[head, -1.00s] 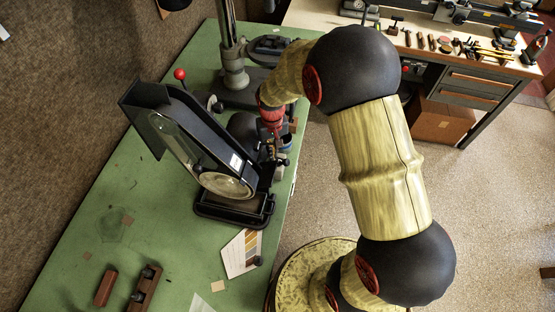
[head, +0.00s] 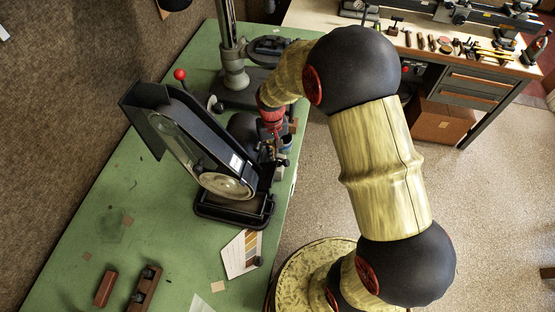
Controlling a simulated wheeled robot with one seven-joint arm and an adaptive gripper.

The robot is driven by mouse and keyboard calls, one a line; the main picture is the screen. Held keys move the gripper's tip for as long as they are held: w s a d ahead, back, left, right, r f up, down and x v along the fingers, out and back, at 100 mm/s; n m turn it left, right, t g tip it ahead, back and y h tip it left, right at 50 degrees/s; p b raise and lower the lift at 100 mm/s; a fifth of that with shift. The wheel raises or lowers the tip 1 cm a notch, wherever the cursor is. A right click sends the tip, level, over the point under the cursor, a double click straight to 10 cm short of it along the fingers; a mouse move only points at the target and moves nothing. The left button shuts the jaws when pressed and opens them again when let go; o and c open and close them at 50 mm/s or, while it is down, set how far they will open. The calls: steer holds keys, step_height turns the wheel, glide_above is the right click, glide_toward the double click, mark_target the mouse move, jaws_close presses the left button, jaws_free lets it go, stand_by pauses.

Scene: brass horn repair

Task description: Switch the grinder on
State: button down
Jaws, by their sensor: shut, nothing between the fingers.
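The grinder (head: 190,150) is a black belt machine with a slanted guard and a pale wheel (head: 226,186) at its lower end. It stands on the green bench. My gripper (head: 272,152) is at the right side of the grinder, below the red wrist part of my arm. It is small and partly hidden in the dark machine parts there, and it looks shut with nothing visible in it. I cannot tell whether it touches the grinder. I cannot make out the grinder's switch or whether the wheel is turning.
A drill-press-like column (head: 233,60) with a red-knobbed lever (head: 180,75) stands behind the grinder. A colour chart (head: 241,253) and brown blocks (head: 145,290) lie on the green bench (head: 185,235). A tool-covered workbench (head: 420,55) is at the back right.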

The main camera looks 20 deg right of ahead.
steer(key=shift+f, duration=0.2)
steer(key=shift+r, duration=0.15)
step_height(320, 180, up, 7)
steer(key=p, duration=0.4)
stand_by(0.7)
stand_by(0.3)
